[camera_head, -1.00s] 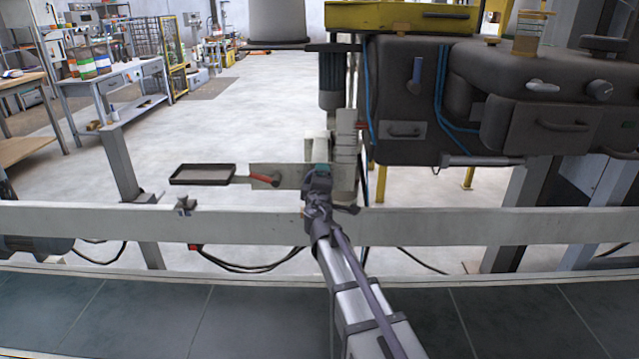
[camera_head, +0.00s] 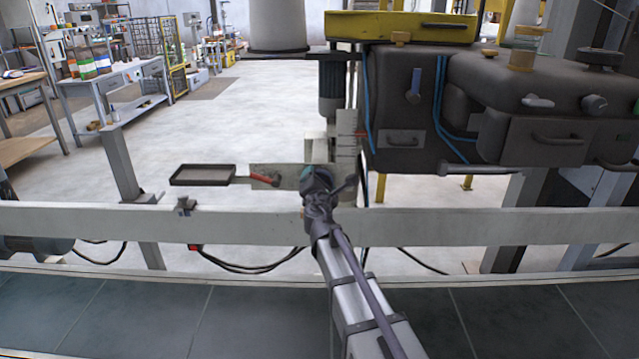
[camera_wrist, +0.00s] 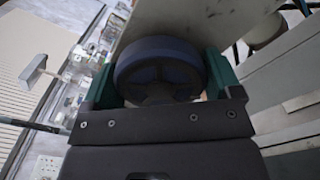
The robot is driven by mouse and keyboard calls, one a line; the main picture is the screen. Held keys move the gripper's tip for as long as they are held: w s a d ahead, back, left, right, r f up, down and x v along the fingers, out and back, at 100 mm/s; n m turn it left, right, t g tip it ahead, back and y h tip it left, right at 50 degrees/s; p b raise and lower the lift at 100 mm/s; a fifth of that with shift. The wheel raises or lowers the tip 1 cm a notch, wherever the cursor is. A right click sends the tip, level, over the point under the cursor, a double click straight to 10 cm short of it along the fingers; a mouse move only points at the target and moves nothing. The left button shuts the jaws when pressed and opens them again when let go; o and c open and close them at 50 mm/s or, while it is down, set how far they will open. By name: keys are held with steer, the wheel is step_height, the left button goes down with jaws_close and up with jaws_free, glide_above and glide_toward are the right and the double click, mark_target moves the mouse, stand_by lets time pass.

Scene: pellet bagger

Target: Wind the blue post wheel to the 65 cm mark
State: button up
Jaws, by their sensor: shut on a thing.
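The blue post wheel (camera_wrist: 158,52) fills the upper middle of the wrist view, its round rim and spokes facing me. My gripper (camera_wrist: 160,84) has one green finger on each side of it and is shut on the wheel. In the head view my gripper (camera_head: 317,178) is at the front of the post, and it hides the wheel there. A pale upright scale plate (camera_head: 346,155) stands just above and right of my gripper. The marks and numbers are too small to read.
A dark machine head (camera_head: 405,105) with a yellow top (camera_head: 400,27) hangs right of the post. A shallow tray (camera_head: 203,175) with a red-handled lever (camera_head: 265,178) is to the left. A pale rail (camera_head: 480,226) runs across below my gripper.

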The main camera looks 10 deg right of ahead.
steer(key=shift+n, duration=1.5)
steer(key=o, duration=0.8)
steer(key=shift+c, duration=0.2)
steer(key=shift+s, duration=0.1)
steer(key=v, duration=1)
steer(key=shift+s, duration=0.35)
steer(key=shift+a, duration=0.1)
